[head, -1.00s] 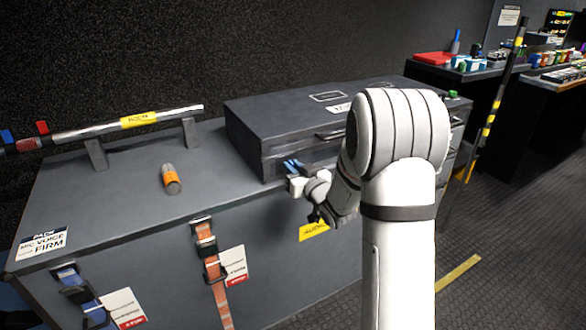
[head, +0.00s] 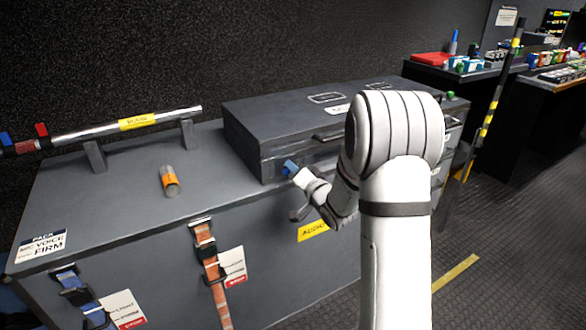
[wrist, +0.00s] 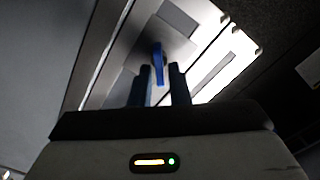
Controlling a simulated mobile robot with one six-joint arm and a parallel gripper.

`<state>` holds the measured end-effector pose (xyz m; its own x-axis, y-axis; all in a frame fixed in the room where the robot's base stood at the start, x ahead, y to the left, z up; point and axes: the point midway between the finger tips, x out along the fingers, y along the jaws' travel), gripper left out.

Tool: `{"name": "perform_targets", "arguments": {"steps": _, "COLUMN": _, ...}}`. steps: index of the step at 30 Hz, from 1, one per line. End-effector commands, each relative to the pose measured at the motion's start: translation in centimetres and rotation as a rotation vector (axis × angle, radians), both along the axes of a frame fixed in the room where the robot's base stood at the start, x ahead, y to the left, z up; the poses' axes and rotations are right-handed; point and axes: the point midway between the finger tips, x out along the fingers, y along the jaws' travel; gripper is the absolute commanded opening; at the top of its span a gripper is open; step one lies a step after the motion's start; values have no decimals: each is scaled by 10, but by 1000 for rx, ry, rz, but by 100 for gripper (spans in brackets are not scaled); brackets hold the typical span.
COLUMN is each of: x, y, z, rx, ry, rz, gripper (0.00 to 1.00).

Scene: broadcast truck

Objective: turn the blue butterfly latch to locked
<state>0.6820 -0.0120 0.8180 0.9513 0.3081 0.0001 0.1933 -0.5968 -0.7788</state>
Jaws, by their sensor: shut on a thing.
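The blue butterfly latch (head: 290,167) is on the front face of the dark grey case (head: 275,140), near its left end. My gripper (head: 297,171) is at the latch, with my arm reaching in from the right. In the wrist view the blue latch wing (wrist: 158,62) stands between my two dark fingers (wrist: 159,84), which are shut on it. The latch's base plate shows behind it. My gripper hides part of the latch in the head view, and I cannot tell its exact angle there.
The case lies on a large grey trunk (head: 110,185). An orange-banded cylinder (head: 170,181) and a metal bar (head: 100,130) on supports are on the trunk's left side. Orange (head: 208,255) and blue (head: 80,293) straps hang in front. My arm covers the case's right part.

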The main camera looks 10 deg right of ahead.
Motion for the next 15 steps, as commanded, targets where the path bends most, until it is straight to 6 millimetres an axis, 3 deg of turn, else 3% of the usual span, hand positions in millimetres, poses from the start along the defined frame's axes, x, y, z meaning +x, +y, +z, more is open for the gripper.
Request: {"name": "perform_targets", "arguments": {"steps": 15, "x": 0, "y": -2, "z": -5, "rx": 438, "ry": 145, "rz": 0, "gripper": 0}}
